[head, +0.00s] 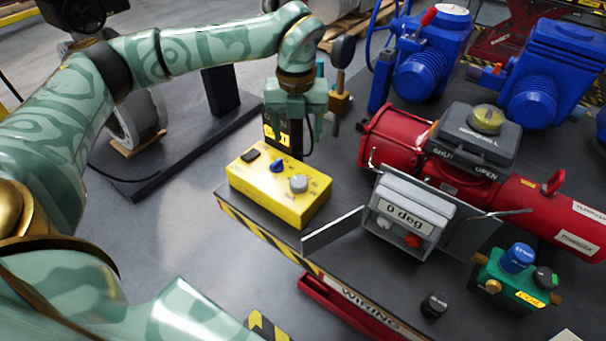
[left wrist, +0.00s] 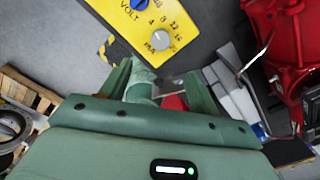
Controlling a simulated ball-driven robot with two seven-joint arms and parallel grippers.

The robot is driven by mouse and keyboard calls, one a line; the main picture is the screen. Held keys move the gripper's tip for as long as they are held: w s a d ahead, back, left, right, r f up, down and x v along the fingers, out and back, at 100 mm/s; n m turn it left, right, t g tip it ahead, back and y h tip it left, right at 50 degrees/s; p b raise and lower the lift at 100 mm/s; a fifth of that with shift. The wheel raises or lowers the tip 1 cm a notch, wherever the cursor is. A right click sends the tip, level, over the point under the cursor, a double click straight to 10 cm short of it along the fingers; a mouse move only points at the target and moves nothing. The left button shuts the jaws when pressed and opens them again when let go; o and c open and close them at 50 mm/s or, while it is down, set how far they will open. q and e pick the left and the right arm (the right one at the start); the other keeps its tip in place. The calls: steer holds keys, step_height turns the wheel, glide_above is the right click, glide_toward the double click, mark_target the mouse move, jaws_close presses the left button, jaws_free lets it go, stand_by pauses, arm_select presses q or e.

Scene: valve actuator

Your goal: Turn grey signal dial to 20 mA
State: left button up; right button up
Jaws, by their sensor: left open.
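The yellow signal box (head: 262,193) stands at the near left edge of the bench. Its grey signal dial (head: 298,184) is on top, right of a blue knob (head: 277,166). In the left wrist view the grey dial (left wrist: 160,40) has mA and numbers printed around it; I cannot read its exact setting. My left gripper (head: 294,130) is open and empty, pointing down, behind the box in the head view. In the left wrist view its fingers (left wrist: 158,72) are spread, with the dial beyond the tips, not between them. My right gripper is not in view.
Blue actuators (head: 430,60) stand behind. A green regulator (head: 500,280) sits at front right.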

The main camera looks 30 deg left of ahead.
mark_target(299, 180)
arm_select(q)
step_height(299, 180, down, 15)
steer(key=b, duration=0.2)
steer(key=shift+w+r+b, duration=0.1)
steer(key=shift+b, duration=0.2)
steer(key=c, duration=1)
